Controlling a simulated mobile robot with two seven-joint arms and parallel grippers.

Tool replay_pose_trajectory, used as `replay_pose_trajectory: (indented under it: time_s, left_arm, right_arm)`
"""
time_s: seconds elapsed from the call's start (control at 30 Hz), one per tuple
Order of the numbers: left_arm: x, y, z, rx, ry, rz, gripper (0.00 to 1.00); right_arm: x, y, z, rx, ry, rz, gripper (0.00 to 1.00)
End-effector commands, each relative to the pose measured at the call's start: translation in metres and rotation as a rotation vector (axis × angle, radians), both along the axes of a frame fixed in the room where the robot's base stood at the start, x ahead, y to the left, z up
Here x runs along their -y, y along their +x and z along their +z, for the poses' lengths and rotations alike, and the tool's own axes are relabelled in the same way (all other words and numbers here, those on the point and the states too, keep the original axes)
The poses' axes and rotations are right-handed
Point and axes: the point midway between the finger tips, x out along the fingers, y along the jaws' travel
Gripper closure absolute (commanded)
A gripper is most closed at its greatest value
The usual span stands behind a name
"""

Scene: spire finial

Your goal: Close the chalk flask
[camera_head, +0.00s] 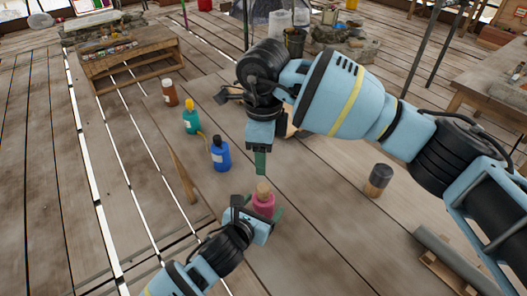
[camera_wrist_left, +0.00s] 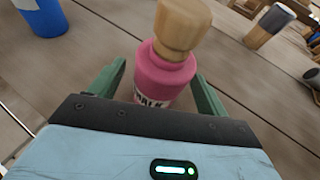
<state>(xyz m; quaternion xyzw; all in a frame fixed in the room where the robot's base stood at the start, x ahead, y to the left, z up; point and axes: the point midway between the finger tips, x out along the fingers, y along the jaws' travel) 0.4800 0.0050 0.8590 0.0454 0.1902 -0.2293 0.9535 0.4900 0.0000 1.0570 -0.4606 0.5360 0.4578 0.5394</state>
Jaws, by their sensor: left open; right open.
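The chalk flask (camera_head: 263,206) is a pink bottle standing upright on the plank floor, with part of its label showing in the left wrist view (camera_wrist_left: 165,75). A wooden stopper (camera_head: 263,188) sits at its mouth and shows large in the left wrist view (camera_wrist_left: 183,25); how deep it sits I cannot tell. My left gripper (camera_head: 264,214) is open, its green fingers on either side of the flask body, with visible gaps in the wrist view. My right gripper (camera_head: 261,165) is open and points down just above the stopper, apart from it. Its fingers overlap in the head view.
A blue bottle (camera_head: 220,156), a teal bottle (camera_head: 191,120) and a brown bottle (camera_head: 170,94) stand up and left. A wooden stick (camera_head: 184,178) lies left of the flask. A dark-topped cylinder (camera_head: 379,179) stands right. The floor between the flask and the cylinder is clear.

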Motion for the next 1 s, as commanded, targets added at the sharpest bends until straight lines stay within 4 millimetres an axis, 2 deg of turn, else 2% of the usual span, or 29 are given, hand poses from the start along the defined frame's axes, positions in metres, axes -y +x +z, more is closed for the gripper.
replay_pose_trajectory:
  time_s: [0.1, 0.4, 1.0]
  left_arm:
    - [-0.009, -0.015, 0.010, 0.005, 0.002, -0.001, 0.23]
    - [-0.024, -0.047, 0.024, 0.003, 0.001, 0.000, 0.23]
    - [-0.026, -0.052, 0.025, 0.001, 0.000, 0.000, 0.23]
  right_arm:
    - [0.000, 0.000, 0.011, 0.015, 0.001, 0.000, 0.44]
    - [0.000, 0.000, 0.022, 0.030, 0.000, 0.000, 0.44]
    - [0.000, 0.000, 0.022, 0.031, 0.000, 0.000, 0.44]
